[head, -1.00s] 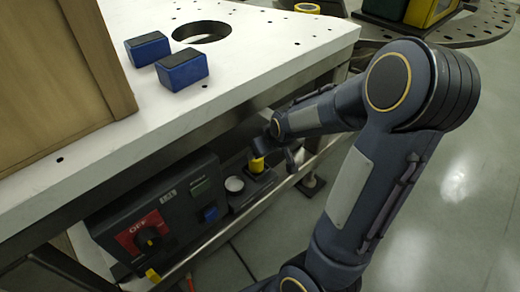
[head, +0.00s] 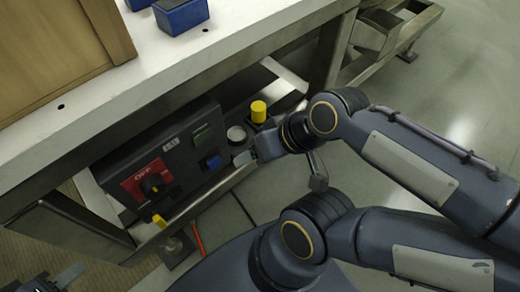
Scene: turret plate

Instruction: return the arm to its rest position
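My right arm (head: 410,165) comes in from the right, bent, with its forearm over the floor in front of the workbench. My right gripper (head: 281,170) is beside the control panel's right end, below the yellow button (head: 258,111). Its two fingers are spread apart with nothing seen between them. Only the tip part of my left gripper (head: 55,279) shows, at the bottom left corner. One grey finger is plain there; the picture edge cuts off the rest, so its opening cannot be told.
Open floor (head: 455,95) lies at the right.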

